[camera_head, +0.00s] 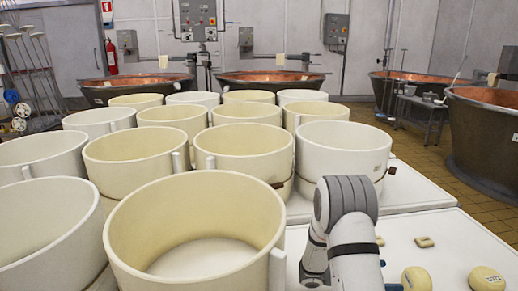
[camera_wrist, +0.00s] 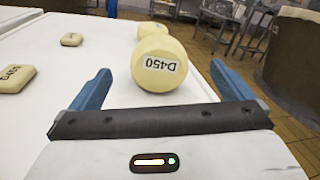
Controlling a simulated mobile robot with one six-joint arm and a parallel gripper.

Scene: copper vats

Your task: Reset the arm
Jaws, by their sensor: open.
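My gripper (camera_wrist: 160,92) shows in the wrist view with its two blue fingers wide apart and nothing between them. A round pale yellow piece labelled D450 (camera_wrist: 159,70) lies on the white table (camera_wrist: 95,85) beyond the fingers. Whether the fingertips are level with it I cannot tell.
Large cream tubs (camera_head: 195,235) crowd the left and middle. Small yellow pieces (camera_head: 416,279) (camera_head: 424,242) lie on the table (camera_head: 430,225) right of my arm. Copper vats (camera_head: 485,125) stand at the right and back. Tiled floor is open beyond the table's right edge.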

